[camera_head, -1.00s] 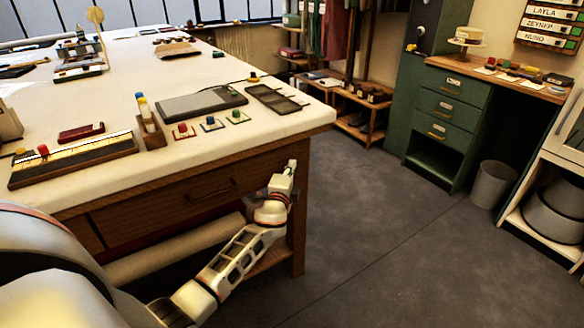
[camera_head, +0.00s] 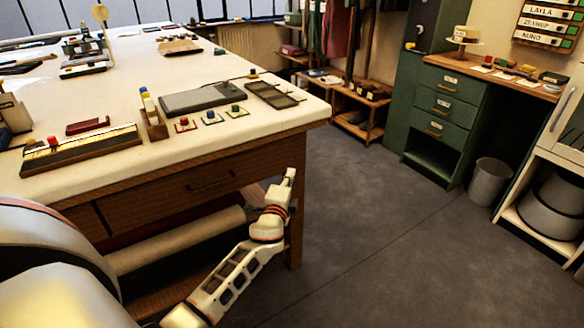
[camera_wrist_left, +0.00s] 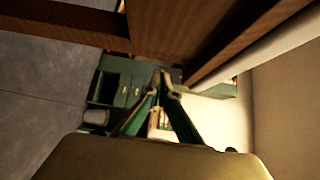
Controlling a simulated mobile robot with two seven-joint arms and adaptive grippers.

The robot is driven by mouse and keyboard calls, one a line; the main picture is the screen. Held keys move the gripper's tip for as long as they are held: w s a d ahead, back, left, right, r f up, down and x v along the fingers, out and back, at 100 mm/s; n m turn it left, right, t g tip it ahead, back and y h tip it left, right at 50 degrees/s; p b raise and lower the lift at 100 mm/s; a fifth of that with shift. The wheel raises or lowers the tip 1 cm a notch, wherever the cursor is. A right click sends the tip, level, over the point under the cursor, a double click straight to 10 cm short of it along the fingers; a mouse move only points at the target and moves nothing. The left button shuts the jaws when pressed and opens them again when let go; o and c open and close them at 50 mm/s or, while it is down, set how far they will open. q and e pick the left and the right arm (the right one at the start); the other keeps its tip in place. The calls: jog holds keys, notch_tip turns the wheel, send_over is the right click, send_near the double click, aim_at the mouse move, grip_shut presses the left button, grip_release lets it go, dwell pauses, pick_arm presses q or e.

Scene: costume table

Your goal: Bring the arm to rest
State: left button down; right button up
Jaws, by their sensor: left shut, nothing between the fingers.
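My left arm comes in from the lower left in the head view and reaches up beside the table's front right corner. My left gripper (camera_head: 290,175) is at its end, off the table and a little below the level of its top. In the left wrist view the left gripper (camera_wrist_left: 162,78) shows two fingers meeting at their tips, shut and empty. The wooden table (camera_head: 290,130) has a white top and a drawer in its front. The table's wooden underside also fills the top of the left wrist view (camera_wrist_left: 170,30). My right gripper is in neither view.
On the table are a grey pad (camera_head: 200,98), a dark tray (camera_head: 272,94), a pen holder (camera_head: 152,128) and a long box (camera_head: 85,148). Open grey floor (camera_head: 380,240) lies to the right. Beyond are a green cabinet (camera_head: 440,125) and a bin (camera_head: 490,181).

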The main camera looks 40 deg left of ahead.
pick_arm(q)
jog(key=shift+v, duration=2.1)
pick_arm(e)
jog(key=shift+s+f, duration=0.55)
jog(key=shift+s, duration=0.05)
